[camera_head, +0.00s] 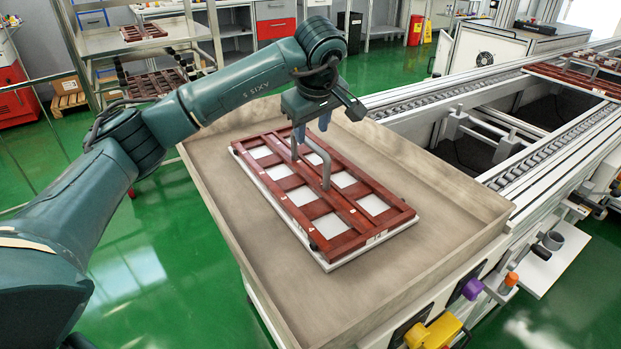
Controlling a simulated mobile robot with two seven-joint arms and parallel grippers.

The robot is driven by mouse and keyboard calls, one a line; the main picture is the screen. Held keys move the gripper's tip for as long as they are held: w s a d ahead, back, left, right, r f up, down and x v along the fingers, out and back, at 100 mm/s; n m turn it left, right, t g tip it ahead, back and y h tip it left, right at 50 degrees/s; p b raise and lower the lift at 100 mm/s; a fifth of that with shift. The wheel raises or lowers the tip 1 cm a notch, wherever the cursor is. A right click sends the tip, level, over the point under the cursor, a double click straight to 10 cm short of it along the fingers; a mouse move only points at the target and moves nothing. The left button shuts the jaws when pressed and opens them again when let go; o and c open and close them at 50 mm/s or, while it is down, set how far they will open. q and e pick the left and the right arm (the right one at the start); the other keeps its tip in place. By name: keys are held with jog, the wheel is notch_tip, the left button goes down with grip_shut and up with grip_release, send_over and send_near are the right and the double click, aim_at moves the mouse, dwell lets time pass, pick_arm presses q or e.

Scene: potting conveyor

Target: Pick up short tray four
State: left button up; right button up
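A dark red slatted tray (352,208) with white openings lies flat on a white base (290,218) on the beige table. A grey bar handle (322,160) stands up from its middle. Small labels on the frame are too small to read. My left gripper (313,127) is above the far end of the handle, pointing down. Its two blue-grey fingertips show apart, with nothing visibly held between them. I cannot tell whether they touch the handle. My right gripper is not in view.
The beige table (440,185) has raised edges and bare room right of the tray. A conveyor (540,155) runs along the right, with another red tray (575,78) on it. A shelf rack (150,50) with red trays stands at the back left.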

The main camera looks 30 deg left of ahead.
aim_at(311, 142)
pick_arm(q)
jog(key=shift+x, duration=1.1)
jog(key=shift+s+b+x, duration=0.2)
jog(key=shift+b+x, duration=0.35)
jog(key=shift+x, duration=1.95)
jog(key=shift+d+f, duration=0.15)
jog(key=shift+f, duration=0.2)
grip_shut()
